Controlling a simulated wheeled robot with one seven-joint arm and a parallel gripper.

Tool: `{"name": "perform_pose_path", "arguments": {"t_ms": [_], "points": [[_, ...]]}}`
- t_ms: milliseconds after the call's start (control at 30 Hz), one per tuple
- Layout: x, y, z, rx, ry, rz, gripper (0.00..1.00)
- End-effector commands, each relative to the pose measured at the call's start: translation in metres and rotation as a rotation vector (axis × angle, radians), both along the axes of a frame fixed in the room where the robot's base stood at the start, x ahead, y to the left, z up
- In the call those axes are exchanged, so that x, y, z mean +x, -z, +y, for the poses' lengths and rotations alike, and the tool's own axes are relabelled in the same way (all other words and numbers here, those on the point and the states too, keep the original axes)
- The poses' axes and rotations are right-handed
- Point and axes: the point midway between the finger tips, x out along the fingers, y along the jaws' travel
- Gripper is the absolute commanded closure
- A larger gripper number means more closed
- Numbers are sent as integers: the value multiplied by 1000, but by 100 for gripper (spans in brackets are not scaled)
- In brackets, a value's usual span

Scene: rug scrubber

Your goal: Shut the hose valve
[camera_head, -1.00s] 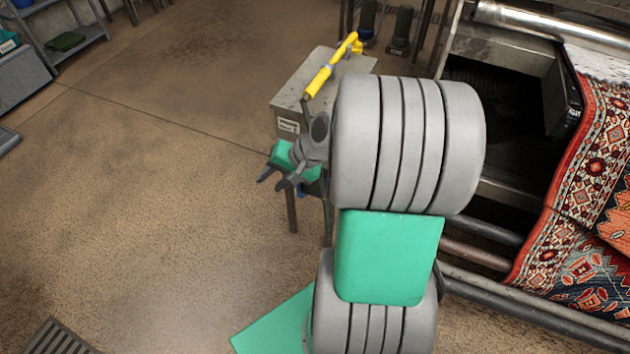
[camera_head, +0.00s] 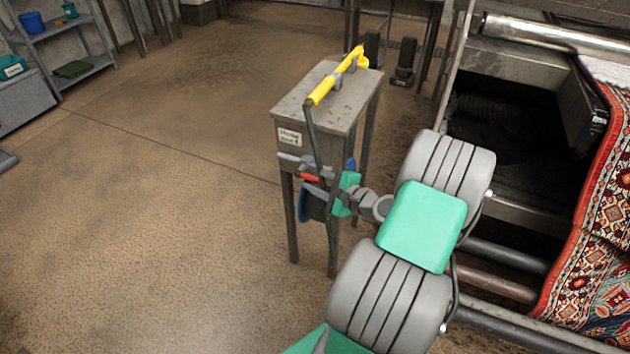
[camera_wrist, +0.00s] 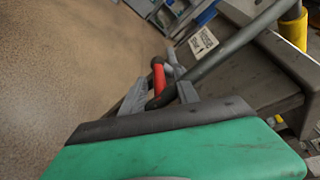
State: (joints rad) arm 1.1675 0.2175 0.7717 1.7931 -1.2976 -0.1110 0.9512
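The hose valve has a red lever (camera_head: 309,177) beside the front legs of a small metal table. In the wrist view the red lever (camera_wrist: 159,79) stands upright just ahead of my fingers, with a dark curved piece below it. My gripper (camera_head: 321,179) is at the valve, coming in from the right; its two grey fingers also show in the wrist view (camera_wrist: 160,95). The fingers look spread apart, with the lever's lower part near or between them. I cannot tell whether they touch it. The valve body is partly hidden by the gripper and the hose.
A yellow spray wand (camera_head: 336,77) lies on the metal table (camera_head: 310,97), its dark hose (camera_head: 312,130) hanging past the valve. A labelled plate (camera_head: 289,136) is on the table's front. A rug machine (camera_head: 520,150) with a patterned rug stands right. Floor at left is clear.

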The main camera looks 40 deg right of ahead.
Motion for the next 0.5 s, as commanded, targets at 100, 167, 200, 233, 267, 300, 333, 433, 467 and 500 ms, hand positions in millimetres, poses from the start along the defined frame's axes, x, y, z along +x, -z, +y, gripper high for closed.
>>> {"name": "perform_pose_path", "arguments": {"t_ms": [100, 167, 200, 233, 267, 300, 333, 433, 467, 500], "points": [[0, 0, 0, -1, 0, 0, 63], [0, 0, 0, -1, 0, 0, 63], [0, 0, 0, -1, 0, 0, 65], [0, 0, 0, -1, 0, 0, 67], [0, 0, 0, -1, 0, 0, 70], [0, 0, 0, -1, -1, 1, 73], [0, 0, 0, -1, -1, 1, 75], [0, 0, 0, -1, -1, 1, 84], [0, 0, 0, -1, -1, 1, 86], [0, 0, 0, -1, -1, 1, 89]]}}
